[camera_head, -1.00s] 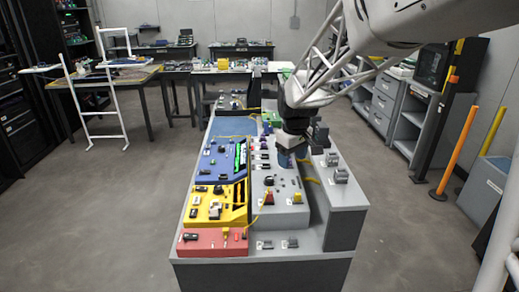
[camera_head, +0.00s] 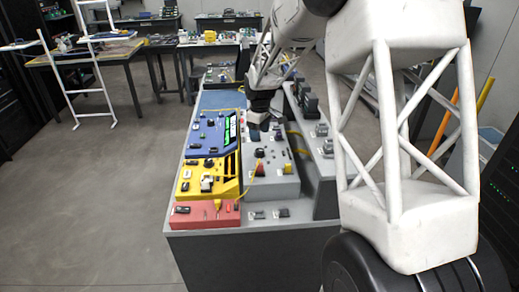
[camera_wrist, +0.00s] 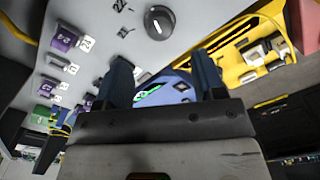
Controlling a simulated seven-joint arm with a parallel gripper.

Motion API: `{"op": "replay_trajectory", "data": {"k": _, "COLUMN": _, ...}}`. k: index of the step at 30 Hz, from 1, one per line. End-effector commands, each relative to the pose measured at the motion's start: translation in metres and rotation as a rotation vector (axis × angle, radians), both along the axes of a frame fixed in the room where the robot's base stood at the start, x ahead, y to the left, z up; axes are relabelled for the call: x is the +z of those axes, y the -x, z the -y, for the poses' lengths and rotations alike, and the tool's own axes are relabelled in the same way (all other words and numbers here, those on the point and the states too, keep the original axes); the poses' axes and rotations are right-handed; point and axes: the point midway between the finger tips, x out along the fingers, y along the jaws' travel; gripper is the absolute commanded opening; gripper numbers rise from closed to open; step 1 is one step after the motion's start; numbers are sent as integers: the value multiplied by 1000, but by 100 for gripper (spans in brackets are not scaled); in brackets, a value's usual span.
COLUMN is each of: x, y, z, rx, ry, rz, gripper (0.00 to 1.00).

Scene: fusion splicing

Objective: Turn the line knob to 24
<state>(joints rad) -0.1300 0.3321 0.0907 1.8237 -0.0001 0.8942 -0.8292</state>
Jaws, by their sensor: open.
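A round black knob with a white pointer mark (camera_wrist: 159,21) sits on the grey panel. Dark number labels lie beside it; one reads 22, the other is hard to read. In the head view the likely same knob (camera_head: 259,153) is on the grey console (camera_head: 284,184). My gripper (camera_head: 259,119) hangs over that console, beyond the knob. In the wrist view my gripper (camera_wrist: 163,68) has its two blue fingers apart with nothing between them. The knob lies past the fingertips, near the top of the picture, and is not touched.
Beside the console are a blue panel with a green screen (camera_head: 211,138), a yellow panel (camera_head: 207,177) and a red panel (camera_head: 205,216). A yellow cable (camera_head: 297,134) lies right of the knob.

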Motion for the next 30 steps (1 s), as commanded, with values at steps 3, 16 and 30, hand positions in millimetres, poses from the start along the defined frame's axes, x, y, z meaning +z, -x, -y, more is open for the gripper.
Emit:
{"op": "replay_trajectory", "data": {"k": 3, "x": -1, "y": -1, "z": 0, "rx": 2, "ry": 0, "rz": -1, "gripper": 63}}
{"op": "replay_trajectory", "data": {"k": 16, "x": -7, "y": -1, "z": 0, "rx": 1, "ry": 0, "rz": -1, "gripper": 63}}
{"op": "replay_trajectory", "data": {"k": 30, "x": -55, "y": 0, "z": 0, "rx": 1, "ry": 0, "rz": -3, "gripper": 63}}
